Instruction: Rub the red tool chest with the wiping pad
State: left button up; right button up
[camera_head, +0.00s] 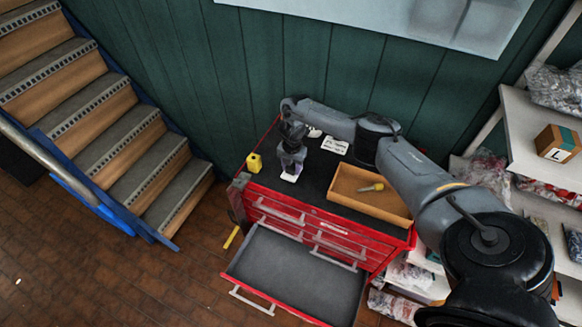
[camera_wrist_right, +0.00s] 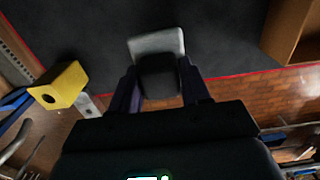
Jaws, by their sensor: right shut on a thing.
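The red tool chest (camera_head: 330,239) stands against the green wall, with a dark top (camera_head: 310,180) and one drawer (camera_head: 295,270) pulled out and empty. My right gripper (camera_head: 291,165) is over the front left part of the top. It is shut on the wiping pad (camera_head: 290,178), which shows white below the fingers. In the right wrist view the fingers (camera_wrist_right: 158,88) sit on both sides of the pad's black grip, and its pale pad (camera_wrist_right: 157,43) lies against the dark top. Whether it touches the top is hard to tell. My left gripper is out of view.
A yellow object (camera_head: 254,163) stands at the chest top's left edge. A wooden tray (camera_head: 350,201) holding a yellow-handled tool (camera_head: 372,187) is at the right. A white card (camera_head: 334,145) lies at the back. Stairs (camera_head: 100,115) are left, shelves (camera_head: 535,130) right.

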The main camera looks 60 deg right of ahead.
jog(key=shift+d+r+p, duration=0.1)
jog(key=shift+r+p, duration=1.2)
jog(key=shift+r, duration=0.55)
jog(key=shift+m, duration=0.3)
